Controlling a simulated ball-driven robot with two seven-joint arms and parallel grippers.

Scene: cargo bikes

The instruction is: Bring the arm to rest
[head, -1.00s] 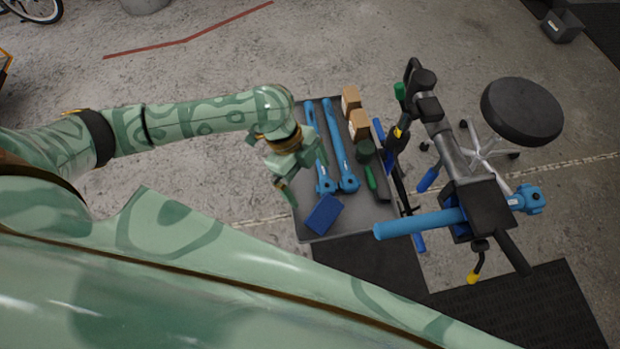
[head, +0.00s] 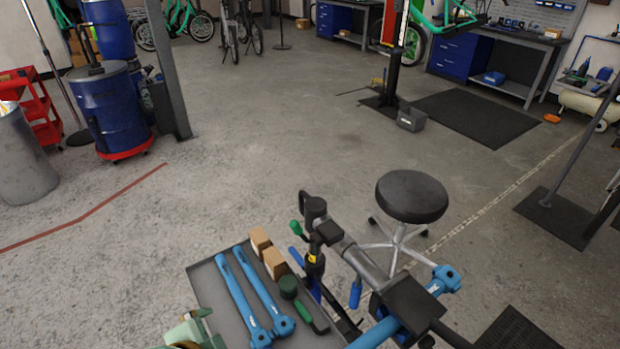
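My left gripper (head: 195,332) shows only in part at the bottom edge of the head view. It is pale green with darker patches and sits by the lower left side of a grey tray (head: 209,290). Most of it and the rest of the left arm are cut off by the frame, so I cannot tell whether its fingers are open or shut. Nothing is visibly held in the part that shows. My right arm and gripper are not in view.
The tray holds two long blue tools (head: 240,297), two wooden blocks (head: 274,263) and a green-headed brush (head: 289,288). A black stool (head: 411,196) stands behind. Open concrete floor lies beyond and left.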

